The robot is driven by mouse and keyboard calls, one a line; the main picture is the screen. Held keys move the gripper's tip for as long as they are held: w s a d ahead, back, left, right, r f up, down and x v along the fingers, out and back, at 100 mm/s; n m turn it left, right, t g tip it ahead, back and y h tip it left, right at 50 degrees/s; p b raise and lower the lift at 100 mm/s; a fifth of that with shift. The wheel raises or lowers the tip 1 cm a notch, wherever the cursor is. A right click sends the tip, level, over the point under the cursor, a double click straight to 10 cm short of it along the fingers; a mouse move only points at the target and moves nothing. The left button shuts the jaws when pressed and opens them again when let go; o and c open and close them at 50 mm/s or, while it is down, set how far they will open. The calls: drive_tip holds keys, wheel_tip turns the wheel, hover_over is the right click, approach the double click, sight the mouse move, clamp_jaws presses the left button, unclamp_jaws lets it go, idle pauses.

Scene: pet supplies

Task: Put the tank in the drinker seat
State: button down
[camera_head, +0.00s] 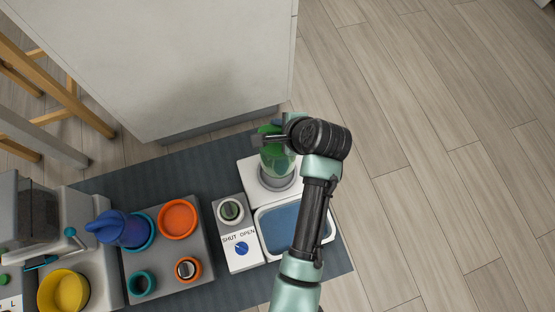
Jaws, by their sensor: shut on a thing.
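The tank (277,158) is a translucent green vessel. My gripper (270,138) is shut on it near its upper part, at the end of my arm reaching in from the lower right. The drinker seat (276,186) is a grey round ring on the white drinker base (249,171). The tank is over or at this seat and looks roughly upright. I cannot tell whether its lower end touches the seat. Part of the tank and the right side of the base are hidden by my gripper and arm.
A blue water tray (279,228) adjoins the drinker base. Left of it are a SHUT/OPEN panel with a blue knob (241,248), a grey board with an orange ring (178,218) and a blue jug (120,229), and a yellow bowl (63,291). A white cabinet (190,60) stands behind.

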drive_tip(key=shift+w+f, duration=0.3)
drive_tip(key=shift+f, duration=0.3)
wheel_tip(320, 180, down, 10)
drive_tip(key=b, duration=0.7)
drive_tip(key=shift+r, duration=0.2)
drive_tip(key=c, duration=1.1)
unclamp_jaws()
drive_tip(key=shift+s+f, duration=0.1)
drive_tip(key=shift+f, duration=0.25)
drive_tip(key=o, duration=0.4)
